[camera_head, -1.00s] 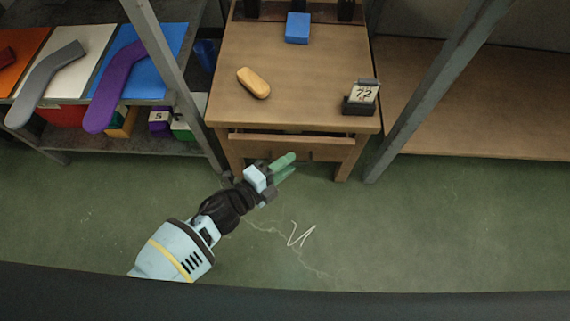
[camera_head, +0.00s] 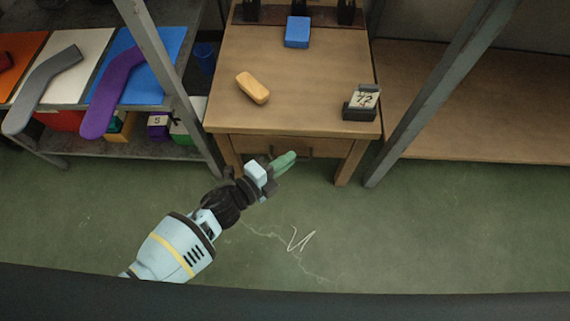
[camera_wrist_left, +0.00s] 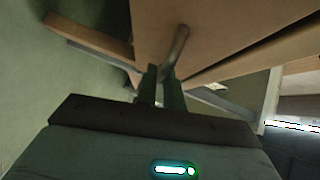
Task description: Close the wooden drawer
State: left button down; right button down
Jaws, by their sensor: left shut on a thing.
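The wooden drawer (camera_head: 325,147) is in the desk's front, directly under the desk top. Its front looks flush with the desk, with no open gap showing in the head view. My left gripper (camera_head: 284,161) is at the drawer front, with its green fingers pointing at it. In the left wrist view the fingers (camera_wrist_left: 161,88) are shut on the drawer handle (camera_wrist_left: 178,48), a dark bar standing out from the wooden front. The fingers partly hide the handle in the head view. My right gripper is in neither view.
On the desk top (camera_head: 290,90) lie a tan block (camera_head: 253,88), a blue block (camera_head: 297,32) and a number card in a dark holder (camera_head: 361,102). Grey metal posts stand on both sides. A shelf with sock-shaped boards is at left. The floor in front is clear.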

pick_arm(q)
jog(key=shift+w, duration=0.75)
jog(key=shift+w+a+r, duration=0.1)
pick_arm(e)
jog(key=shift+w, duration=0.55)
pick_arm(q)
jog(key=c, duration=1.5)
grip_release()
jog(key=shift+c, duration=0.2)
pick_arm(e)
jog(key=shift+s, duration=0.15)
